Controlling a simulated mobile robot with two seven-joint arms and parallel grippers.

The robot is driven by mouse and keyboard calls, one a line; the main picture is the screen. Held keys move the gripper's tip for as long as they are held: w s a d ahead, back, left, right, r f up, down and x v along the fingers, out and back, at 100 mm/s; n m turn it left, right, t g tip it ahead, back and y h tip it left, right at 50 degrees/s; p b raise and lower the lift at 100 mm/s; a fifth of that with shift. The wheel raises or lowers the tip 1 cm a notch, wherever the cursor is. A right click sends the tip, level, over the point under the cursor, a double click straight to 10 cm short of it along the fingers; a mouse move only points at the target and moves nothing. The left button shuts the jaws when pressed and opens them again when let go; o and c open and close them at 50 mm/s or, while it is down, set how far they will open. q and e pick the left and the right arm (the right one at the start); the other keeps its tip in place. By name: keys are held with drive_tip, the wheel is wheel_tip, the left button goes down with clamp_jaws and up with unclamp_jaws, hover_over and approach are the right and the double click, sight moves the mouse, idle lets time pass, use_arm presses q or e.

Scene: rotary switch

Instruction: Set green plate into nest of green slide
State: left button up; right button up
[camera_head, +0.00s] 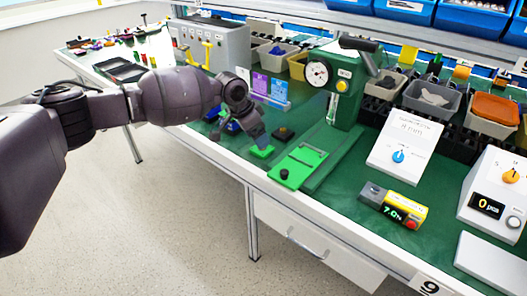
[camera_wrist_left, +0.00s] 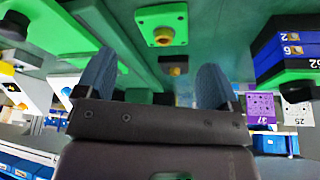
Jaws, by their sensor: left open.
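My left gripper (camera_head: 257,137) hangs above the near edge of the green bench top. In the left wrist view its two blue fingers stand wide apart with nothing between them (camera_wrist_left: 152,70). A bright green piece (camera_head: 262,152), which looks like the green plate, lies just below the fingertips, partly covered by the gripper. I cannot tell whether they touch. The green slide (camera_head: 306,157) lies to the right of the gripper, with a black knob (camera_head: 284,174) at its near end. Its nest is too small to make out. My right gripper is not in view.
A green press (camera_head: 346,95) with a dial gauge stands behind the slide. A small dark block (camera_head: 283,134) lies between gripper and slide. Blue blocks (camera_wrist_left: 275,50) are beside the gripper.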

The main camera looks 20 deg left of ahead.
use_arm(q)
drive_tip(key=shift+w+d+f, duration=0.1)
drive_tip(key=shift+w+f, duration=0.1)
drive_tip(key=shift+f, duration=0.35)
drive_tip(key=b+x, duration=0.1)
drive_tip(key=x, duration=0.3)
drive_tip(key=shift+f+b, duration=0.2)
drive_tip(key=shift+b, duration=0.1)
drive_tip(key=shift+w+f, duration=0.15)
drive_tip(key=shift+f, duration=0.15)
drive_tip(key=shift+r, duration=0.25)
drive_tip(key=shift+c, duration=1.3)
drive_tip(key=shift+f, duration=0.1)
drive_tip(key=c, duration=0.6)
drive_tip(key=shift+c, duration=0.2)
